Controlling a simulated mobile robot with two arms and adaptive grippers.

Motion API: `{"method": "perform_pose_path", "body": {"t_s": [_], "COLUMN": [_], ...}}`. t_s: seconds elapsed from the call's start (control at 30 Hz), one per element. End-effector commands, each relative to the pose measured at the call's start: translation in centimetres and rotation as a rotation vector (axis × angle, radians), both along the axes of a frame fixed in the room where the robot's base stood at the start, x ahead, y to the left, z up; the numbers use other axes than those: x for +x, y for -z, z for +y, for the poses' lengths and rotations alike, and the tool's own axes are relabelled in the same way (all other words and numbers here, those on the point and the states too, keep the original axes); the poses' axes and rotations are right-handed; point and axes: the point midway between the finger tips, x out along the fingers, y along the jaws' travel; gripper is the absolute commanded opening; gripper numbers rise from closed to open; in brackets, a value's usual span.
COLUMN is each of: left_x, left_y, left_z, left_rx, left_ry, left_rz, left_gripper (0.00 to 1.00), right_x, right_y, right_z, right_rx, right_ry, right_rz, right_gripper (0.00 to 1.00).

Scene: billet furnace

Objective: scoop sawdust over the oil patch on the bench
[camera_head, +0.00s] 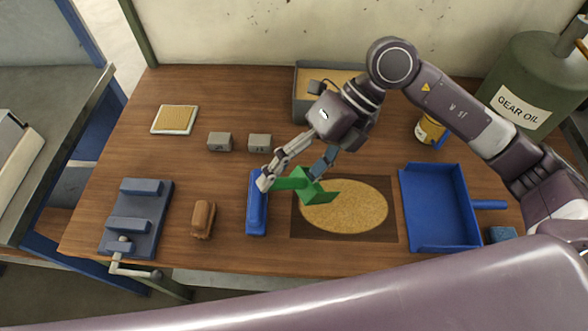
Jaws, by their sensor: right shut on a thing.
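A round layer of sawdust (345,207) lies on a dark rectangular patch (372,236) on the wooden bench (170,85). The layer covers the middle of the patch, and dark corners show around it. My right gripper (291,178) is shut on a green scoop (312,188), over the left edge of the patch. Whether the scoop touches the sawdust or holds any, I cannot tell. A grey bin (303,110) with sawdust-coloured fill stands at the back, partly hidden by my right arm. My left gripper is not in view.
A blue block (257,215) stands close left of the scoop. A blue dustpan (437,205) lies right of the patch. A brown brush (203,219), two grey blocks (220,142) and a blue vise-like fixture (136,215) are left. A gear oil drum (530,85) stands back right.

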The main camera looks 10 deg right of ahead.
Motion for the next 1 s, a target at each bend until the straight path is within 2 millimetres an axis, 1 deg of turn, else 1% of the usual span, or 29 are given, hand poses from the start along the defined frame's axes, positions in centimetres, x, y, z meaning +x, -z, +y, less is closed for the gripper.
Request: {"method": "perform_pose_path", "body": {"t_s": [0.1, 0.43, 0.6, 1.0], "left_x": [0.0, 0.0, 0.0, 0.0], "left_y": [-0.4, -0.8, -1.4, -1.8], "left_z": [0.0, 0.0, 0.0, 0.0], "left_rx": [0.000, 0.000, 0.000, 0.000], "left_ry": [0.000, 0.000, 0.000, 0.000], "left_rz": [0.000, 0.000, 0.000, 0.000], "left_gripper": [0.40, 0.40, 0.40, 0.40], "right_x": [-0.2, -0.4, -0.6, -0.9], "right_y": [0.1, 0.5, 0.7, 1.5], "right_z": [0.5, 1.2, 1.8, 2.7], "right_rx": [-0.032, -0.094, -0.156, -0.264], "right_ry": [-0.003, -0.004, -0.004, -0.003], "right_rz": [-0.012, -0.035, -0.060, -0.095], "right_gripper": [0.44, 0.44, 0.44, 0.44]}}
